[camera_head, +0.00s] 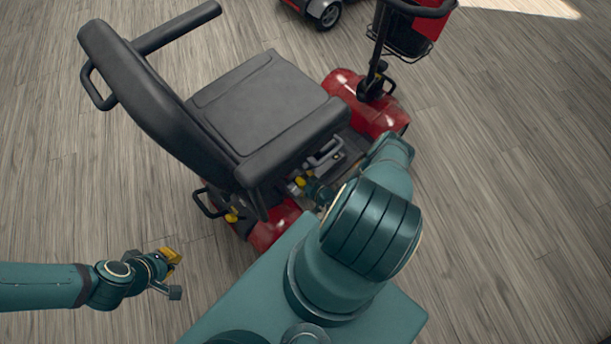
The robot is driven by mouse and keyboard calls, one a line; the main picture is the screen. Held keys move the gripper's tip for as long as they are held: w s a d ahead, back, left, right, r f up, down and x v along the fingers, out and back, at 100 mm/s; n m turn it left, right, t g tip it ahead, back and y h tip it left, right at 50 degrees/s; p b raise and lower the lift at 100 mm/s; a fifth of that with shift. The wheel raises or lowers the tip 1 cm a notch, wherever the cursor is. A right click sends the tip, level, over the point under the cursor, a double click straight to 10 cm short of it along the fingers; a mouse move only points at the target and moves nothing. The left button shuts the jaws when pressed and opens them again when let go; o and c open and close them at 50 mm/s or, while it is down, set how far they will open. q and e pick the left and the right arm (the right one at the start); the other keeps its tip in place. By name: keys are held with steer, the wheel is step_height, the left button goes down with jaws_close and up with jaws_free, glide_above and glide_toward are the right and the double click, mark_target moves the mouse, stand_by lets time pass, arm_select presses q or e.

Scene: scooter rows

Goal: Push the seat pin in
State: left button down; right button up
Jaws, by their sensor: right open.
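The red scooter has a black seat (258,100) with a backrest and armrests. Under the seat, a small yellow part (300,182) shows by the seat post; it may be the seat pin, but I cannot tell how far in it sits. My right gripper (309,187) is open close beside this yellow part, partly hidden by my own arm; contact is not clear. My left gripper (174,274) is open and empty over the floor, left of the scooter's rear, with its fingers apart and yellow on one finger.
Another yellow part (232,216) is low at the scooter's rear, near a black loop handle (208,203). The scooter's red front (378,118) and basket (402,40) are beyond the seat. Another scooter (322,12) stands at the top. Wooden floor (510,200) is clear at right.

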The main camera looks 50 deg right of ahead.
steer(key=shift+v, duration=2.05)
